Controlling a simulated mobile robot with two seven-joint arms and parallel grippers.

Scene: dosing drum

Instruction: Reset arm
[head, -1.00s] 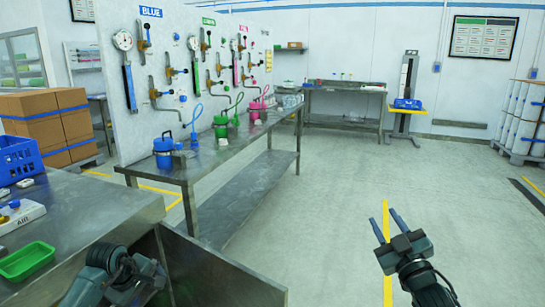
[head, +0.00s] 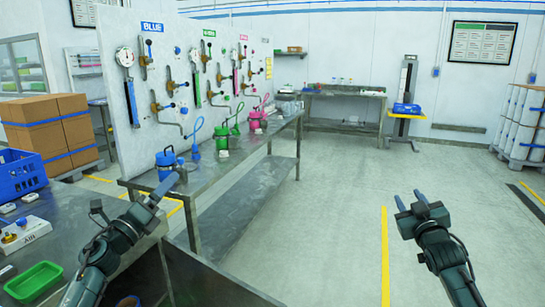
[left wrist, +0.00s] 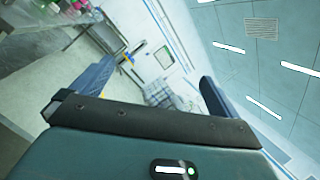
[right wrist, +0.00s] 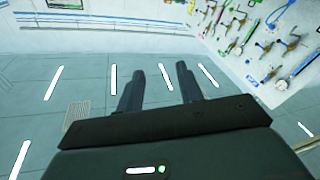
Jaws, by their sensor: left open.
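My left gripper (head: 160,190) is raised over the right end of the near steel table in the head view. In the left wrist view its fingers (left wrist: 152,88) stand wide apart with nothing between them. My right gripper (head: 410,200) is up over the open floor at the right. Its two fingers point away from me and are apart by a narrower gap. The right wrist view also shows these fingers (right wrist: 159,90), with nothing held between them. Neither gripper touches anything that I can see.
The near table (head: 75,215) holds a blue crate (head: 20,175) and a green tray (head: 34,281). A long bench (head: 215,165) carries blue (head: 166,163), green (head: 221,137) and pink (head: 254,121) vessels before the valve panel (head: 130,80). The floor (head: 330,220) at right is clear.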

